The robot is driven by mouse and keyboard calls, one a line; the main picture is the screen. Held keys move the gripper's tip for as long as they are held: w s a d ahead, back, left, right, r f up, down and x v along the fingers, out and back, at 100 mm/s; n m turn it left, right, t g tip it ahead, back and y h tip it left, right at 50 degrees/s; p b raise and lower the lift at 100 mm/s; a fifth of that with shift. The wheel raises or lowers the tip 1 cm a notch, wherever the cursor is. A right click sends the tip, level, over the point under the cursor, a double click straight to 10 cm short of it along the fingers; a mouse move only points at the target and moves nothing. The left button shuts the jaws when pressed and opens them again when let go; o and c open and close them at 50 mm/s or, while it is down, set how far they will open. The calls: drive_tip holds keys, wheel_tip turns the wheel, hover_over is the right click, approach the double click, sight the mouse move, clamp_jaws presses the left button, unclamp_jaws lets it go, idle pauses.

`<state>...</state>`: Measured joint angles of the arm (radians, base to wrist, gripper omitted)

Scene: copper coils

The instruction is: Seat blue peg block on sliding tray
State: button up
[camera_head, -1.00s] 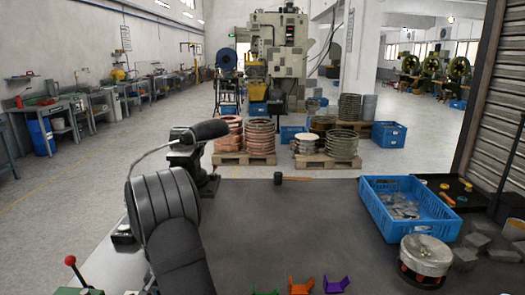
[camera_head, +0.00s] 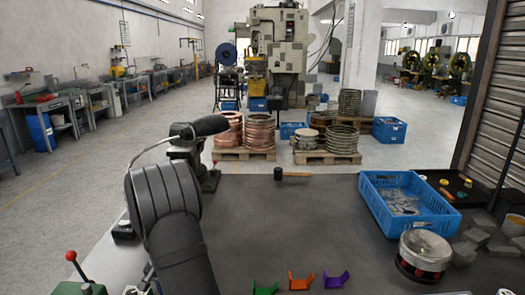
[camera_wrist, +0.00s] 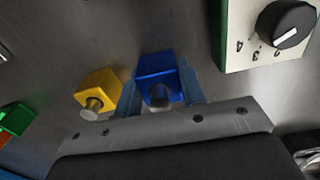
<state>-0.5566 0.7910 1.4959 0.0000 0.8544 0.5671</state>
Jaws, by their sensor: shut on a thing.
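In the wrist view the blue peg block (camera_wrist: 155,66) sits between the two fingers of my gripper (camera_wrist: 160,88), which is shut on it. Its round grey peg points toward the camera. A yellow peg block (camera_wrist: 96,88) with a similar peg stands just left of the fingers, apart from the blue one. A green block (camera_wrist: 17,118) is at the far left edge. I cannot make out the sliding tray for certain in either view. The gripper is out of sight in the head view, where only my arm shows.
A white panel with a black numbered knob (camera_wrist: 286,24) is at upper right in the wrist view. In the head view, green (camera_head: 265,289), orange (camera_head: 301,283) and purple-blue (camera_head: 336,280) brackets lie at the front edge. A blue crate (camera_head: 408,203) stands right. The table's middle is clear.

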drive_tip(key=shift+r, duration=1.85)
drive_tip(key=s+a+r, duration=0.1)
drive_tip(key=s+r, duration=0.2)
drive_tip(key=s, duration=0.4)
drive_tip(key=s+a+r, duration=0.2)
drive_tip(key=s, duration=0.4)
drive_tip(key=shift+s+f, duration=0.15)
drive_tip(key=shift+f, duration=1.4)
drive_tip(key=shift+s+f, duration=0.1)
drive_tip(key=shift+f, duration=1.4)
drive_tip(key=shift+f, duration=0.5)
